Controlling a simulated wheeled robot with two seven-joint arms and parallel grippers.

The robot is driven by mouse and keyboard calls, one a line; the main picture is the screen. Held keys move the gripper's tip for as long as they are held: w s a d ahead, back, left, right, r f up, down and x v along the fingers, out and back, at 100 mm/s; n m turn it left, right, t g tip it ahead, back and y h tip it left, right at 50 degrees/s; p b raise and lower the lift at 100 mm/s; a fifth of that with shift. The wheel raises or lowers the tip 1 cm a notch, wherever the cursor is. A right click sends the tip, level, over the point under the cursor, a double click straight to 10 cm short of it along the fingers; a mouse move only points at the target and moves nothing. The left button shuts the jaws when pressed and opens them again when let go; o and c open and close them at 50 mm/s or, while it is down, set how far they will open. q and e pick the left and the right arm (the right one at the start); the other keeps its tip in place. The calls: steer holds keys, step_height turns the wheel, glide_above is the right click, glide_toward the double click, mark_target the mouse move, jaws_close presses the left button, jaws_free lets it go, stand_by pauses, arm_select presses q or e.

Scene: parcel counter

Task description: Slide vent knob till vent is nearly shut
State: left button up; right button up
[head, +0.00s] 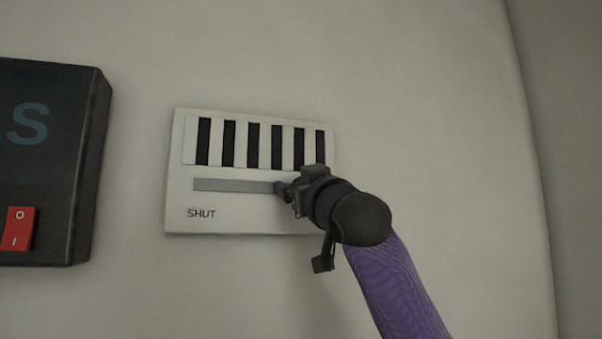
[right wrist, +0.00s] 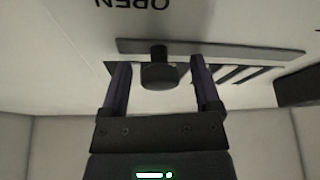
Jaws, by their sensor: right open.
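The vent (head: 180,200) is a pale plate on the wall, with a row of dark open slots between white bars and a grey slide track (head: 235,185) below them. SHUT is printed under the track's left end. OPEN shows upside down in the right wrist view. The dark vent knob (right wrist: 159,74) stands out from the track in that view; my gripper hides it in the head view. My right gripper (head: 284,190) is at the right part of the track. Its fingers (right wrist: 160,70) are open, one on each side of the knob, with visible gaps. My left gripper is not in view.
A dark box (head: 60,165) with a red rocker switch (head: 18,229) is mounted on the wall to the left of the vent. Bare wall (head: 430,100) lies above and to the right of the vent.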

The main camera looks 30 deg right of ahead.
steer(key=shift+a, duration=0.1)
steer(key=shift+w+f, duration=0.1)
steer(key=c, duration=0.6)
jaws_close()
stand_by(0.5)
